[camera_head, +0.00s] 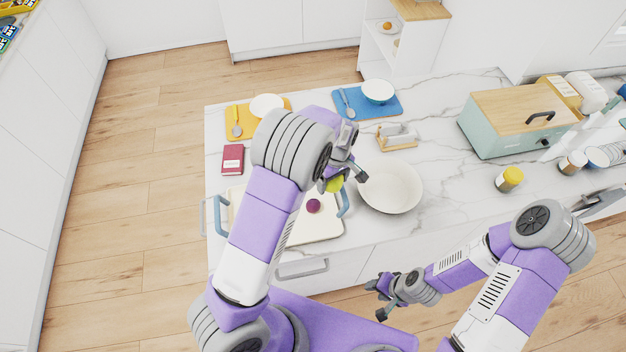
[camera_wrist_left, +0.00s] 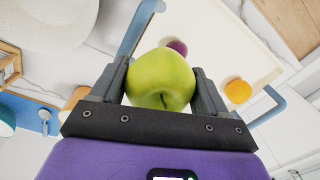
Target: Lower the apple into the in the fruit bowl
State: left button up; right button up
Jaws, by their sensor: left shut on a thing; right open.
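My left gripper (camera_head: 341,181) is shut on a green apple (camera_head: 335,184), seen clearly between its fingers in the left wrist view (camera_wrist_left: 160,80). The apple is held above the right part of a white tray, just left of the fruit bowl, not over its middle. The fruit bowl (camera_head: 392,188) is large, round, white and looks empty; part of it shows at top left in the left wrist view (camera_wrist_left: 45,22). My right gripper (camera_head: 377,299) is open and empty, low in front of the counter's front edge.
The white tray (camera_head: 321,228) has blue handles and holds a dark plum (camera_head: 313,206); an orange (camera_wrist_left: 238,91) shows there in the wrist view. A wooden napkin holder (camera_head: 397,138) stands behind the bowl. A teal bread box (camera_head: 505,128) and yellow-lidded jar (camera_head: 509,179) are to the right.

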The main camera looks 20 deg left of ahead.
pick_arm(q)
jog(key=w+d+f, duration=0.1)
jog(key=w+d, duration=0.3)
jog(key=d, duration=0.5)
jog(key=w+d+f+b, duration=0.1)
jog(key=w+d, duration=0.4)
jog(key=d, duration=0.5)
jog(key=shift+d+f+b, duration=0.3)
jog(key=shift+f, duration=0.5)
jog(key=shift+f+b, duration=2)
jog(key=shift+f, duration=0.7)
jog(key=shift+f+b, duration=1.6)
jog(key=shift+f, duration=0.45)
jog(key=o, duration=1.1)
jog(key=shift+o, duration=0.2)
